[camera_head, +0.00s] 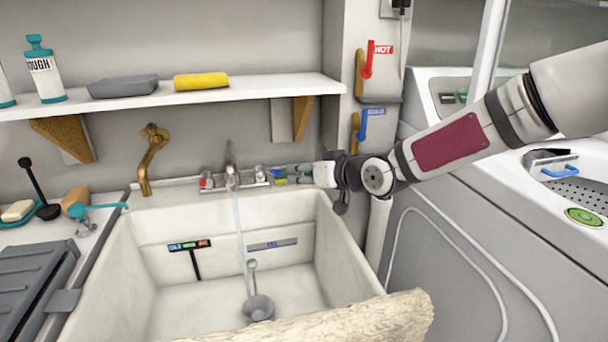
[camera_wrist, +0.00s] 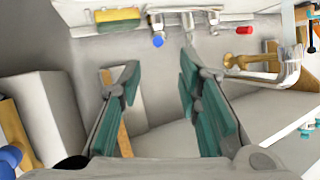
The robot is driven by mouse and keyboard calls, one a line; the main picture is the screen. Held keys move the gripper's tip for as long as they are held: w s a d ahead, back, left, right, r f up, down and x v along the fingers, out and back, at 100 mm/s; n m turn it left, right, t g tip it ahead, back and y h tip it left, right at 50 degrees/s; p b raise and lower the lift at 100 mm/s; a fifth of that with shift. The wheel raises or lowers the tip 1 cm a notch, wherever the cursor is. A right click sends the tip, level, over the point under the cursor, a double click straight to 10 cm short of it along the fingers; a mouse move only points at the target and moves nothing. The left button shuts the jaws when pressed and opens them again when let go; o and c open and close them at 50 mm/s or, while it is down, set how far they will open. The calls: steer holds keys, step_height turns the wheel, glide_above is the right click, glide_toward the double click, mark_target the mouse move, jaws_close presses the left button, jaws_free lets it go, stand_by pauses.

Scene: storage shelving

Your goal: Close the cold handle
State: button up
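The sink faucet (camera_head: 231,176) has a red knob (camera_head: 207,182) on its left, and a thin water stream (camera_head: 240,228) falls from its spout. A blue knob (camera_head: 278,172) shows at its right, partly covered by my gripper (camera_head: 290,177). In the wrist view the blue knob (camera_wrist: 158,40) lies just beyond and between the two fingertips of my gripper (camera_wrist: 160,63), which is open and empty. The red knob (camera_wrist: 212,30) lies to the right there. Contact with the blue knob cannot be told. A separate blue lever (camera_head: 361,124) hangs on the wall post.
A red lever marked HOT (camera_head: 367,62) is above the blue lever. A brass spigot (camera_head: 151,160) stands left of the faucet. A shelf (camera_head: 180,98) runs above, with a yellow sponge (camera_head: 201,81). The white sink basin (camera_head: 105,285) holds a strainer (camera_head: 258,307). A rough towel-like object (camera_head: 345,320) lies over its front edge.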

mark_target(279, 172)
steer(key=b+x, duration=0.4)
steer(key=x, duration=0.9)
steer(key=shift+w+f, duration=0.1)
steer(key=shift+w, duration=0.3)
jaws_close()
